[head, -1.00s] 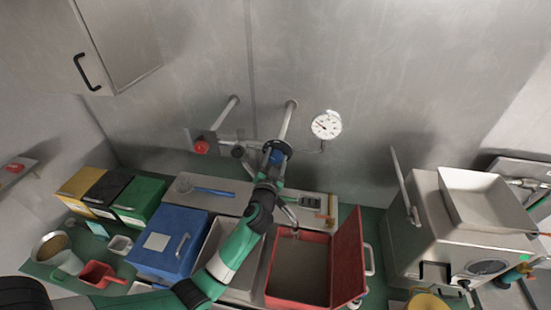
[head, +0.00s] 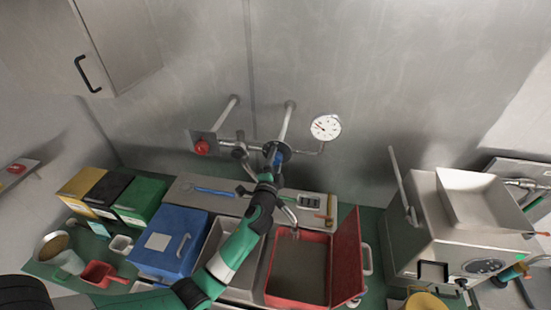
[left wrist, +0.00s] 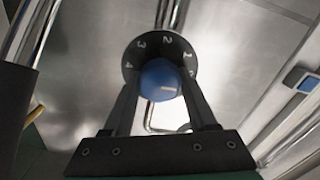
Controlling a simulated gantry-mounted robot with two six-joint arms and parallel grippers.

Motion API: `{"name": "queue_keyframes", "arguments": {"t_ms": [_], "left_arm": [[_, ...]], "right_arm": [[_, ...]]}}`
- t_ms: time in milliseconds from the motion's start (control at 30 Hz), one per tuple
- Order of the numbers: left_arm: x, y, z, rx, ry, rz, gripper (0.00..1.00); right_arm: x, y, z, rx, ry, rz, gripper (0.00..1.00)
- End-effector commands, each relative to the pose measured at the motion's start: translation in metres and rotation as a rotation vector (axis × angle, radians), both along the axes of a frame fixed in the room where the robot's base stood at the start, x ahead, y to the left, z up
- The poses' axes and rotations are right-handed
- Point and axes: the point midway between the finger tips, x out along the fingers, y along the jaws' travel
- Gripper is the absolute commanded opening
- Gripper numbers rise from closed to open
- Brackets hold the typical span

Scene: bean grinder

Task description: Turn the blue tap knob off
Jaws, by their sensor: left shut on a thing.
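The blue tap knob (head: 277,155) is on the wall pipework above the red bin. In the left wrist view the round blue knob (left wrist: 161,80) sits between my two fingers, in front of a dark dial (left wrist: 150,46) with white numbers. My left gripper (head: 274,162) is shut on the knob, a finger on each side. In the head view it partly covers the knob. The tap's spout (head: 290,214) points down over the red bin. Whether water runs is too small to tell. My right gripper is not in view.
A red knob (head: 202,147) and a grey valve (head: 239,152) are left of the blue knob; a white gauge (head: 326,127) is right. The red bin (head: 300,302), with its lid raised, and a blue box (head: 168,241) stand below. A steel machine (head: 422,235) stands at the right.

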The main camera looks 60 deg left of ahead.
Motion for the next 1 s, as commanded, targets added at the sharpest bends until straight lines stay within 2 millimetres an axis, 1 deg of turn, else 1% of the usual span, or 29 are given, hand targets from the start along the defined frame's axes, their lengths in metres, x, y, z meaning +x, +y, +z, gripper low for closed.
{"name": "queue_keyframes", "arguments": {"t_ms": [200,633,667,800,833,1000], "left_arm": [[0.0002,-0.0001,0.0009,0.033,0.039,0.0,0.02],[0.0002,-0.0002,0.0008,0.041,0.049,0.0,0.02],[0.0002,-0.0002,0.0008,0.041,0.049,0.0,0.6],[0.0002,-0.0001,0.0007,0.04,0.047,0.0,0.85],[0.0002,-0.0001,0.0006,0.039,0.048,-0.001,0.88],[0.0001,-0.0001,0.0003,0.039,0.047,-0.001,0.88]], "right_arm": [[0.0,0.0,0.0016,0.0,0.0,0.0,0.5],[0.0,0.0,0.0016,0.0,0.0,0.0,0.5],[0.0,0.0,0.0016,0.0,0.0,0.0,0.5],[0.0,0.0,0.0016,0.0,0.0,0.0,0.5],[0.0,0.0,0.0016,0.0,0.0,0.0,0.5],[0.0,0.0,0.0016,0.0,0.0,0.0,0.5]]}}
